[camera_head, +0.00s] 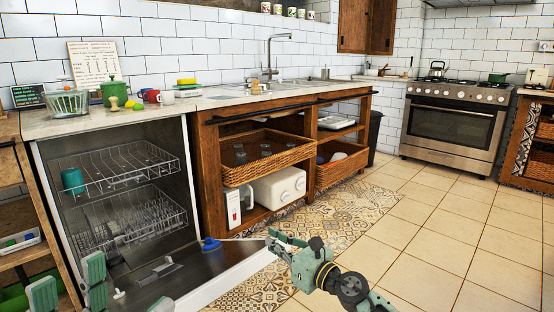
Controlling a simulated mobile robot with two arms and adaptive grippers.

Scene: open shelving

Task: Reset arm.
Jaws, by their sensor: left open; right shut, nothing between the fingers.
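My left gripper (69,282) is low at the left edge, in front of the open dishwasher. Its green finger pads are spread apart, with nothing seen between them; its arm is mostly out of view. My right gripper (277,242) is right of the lowered dishwasher door (235,262), with its arm coming in from the bottom right. It points left toward the door's edge, shut and empty. I cannot tell whether it touches the door.
The dishwasher's upper rack (125,165) holds a teal cup (72,181); a lower rack (130,222) is below. A blue object (210,244) is on the door. Wooden shelving (208,170) with wicker baskets (265,155) stands right. Tiled floor (430,235) is open.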

